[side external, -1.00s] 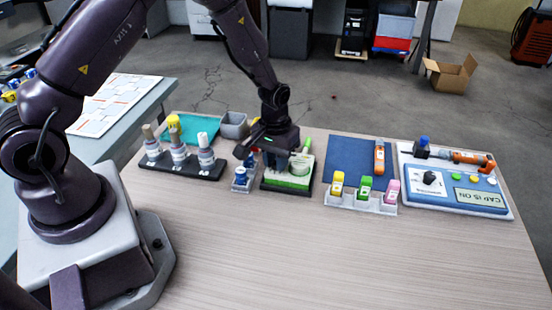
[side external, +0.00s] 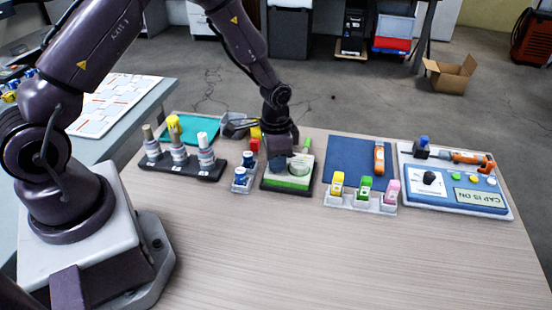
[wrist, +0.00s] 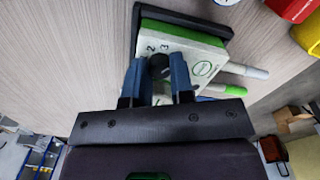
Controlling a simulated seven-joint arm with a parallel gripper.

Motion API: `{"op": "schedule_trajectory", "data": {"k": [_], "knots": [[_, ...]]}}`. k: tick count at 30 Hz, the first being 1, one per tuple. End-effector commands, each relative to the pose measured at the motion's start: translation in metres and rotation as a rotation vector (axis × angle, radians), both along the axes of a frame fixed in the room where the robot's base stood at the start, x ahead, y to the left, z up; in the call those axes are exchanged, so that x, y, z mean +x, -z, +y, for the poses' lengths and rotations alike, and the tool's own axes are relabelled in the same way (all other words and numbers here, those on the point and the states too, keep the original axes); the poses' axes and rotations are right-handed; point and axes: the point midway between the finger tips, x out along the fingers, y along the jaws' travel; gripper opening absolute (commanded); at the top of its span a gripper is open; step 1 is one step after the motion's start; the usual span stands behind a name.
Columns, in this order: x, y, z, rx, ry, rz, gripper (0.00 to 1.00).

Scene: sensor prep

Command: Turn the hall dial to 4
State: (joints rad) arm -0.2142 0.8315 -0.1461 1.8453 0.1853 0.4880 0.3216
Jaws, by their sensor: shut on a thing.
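A white and green box (side external: 288,182) on a dark base stands mid-table in the side view. In the wrist view the box's white face (wrist: 190,56) carries the printed numbers 2 and 3 beside a dark round dial knob (wrist: 160,66). My gripper (wrist: 159,82) has its two blue fingers closed on either side of this knob. In the side view my gripper (side external: 281,152) is over the box and hides the knob. Where the dial points cannot be read. I cannot read the word "hall" on the box.
Left of the box are a small clear rack (side external: 243,182) with blue-topped items and a black rack (side external: 180,168) of bottles. Right are a blue mat (side external: 348,158), a clear holder (side external: 360,204) of coloured pieces and a panel (side external: 455,199) with another black knob. The front table is clear.

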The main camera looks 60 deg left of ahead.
Motion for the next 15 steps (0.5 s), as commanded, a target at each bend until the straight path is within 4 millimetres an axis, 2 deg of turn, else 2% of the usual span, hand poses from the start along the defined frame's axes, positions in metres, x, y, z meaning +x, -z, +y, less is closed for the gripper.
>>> {"op": "schedule_trajectory", "data": {"k": [15], "knots": [[-0.0001,0.0002,0.0001,-0.001,0.100,0.001,0.00]]}}
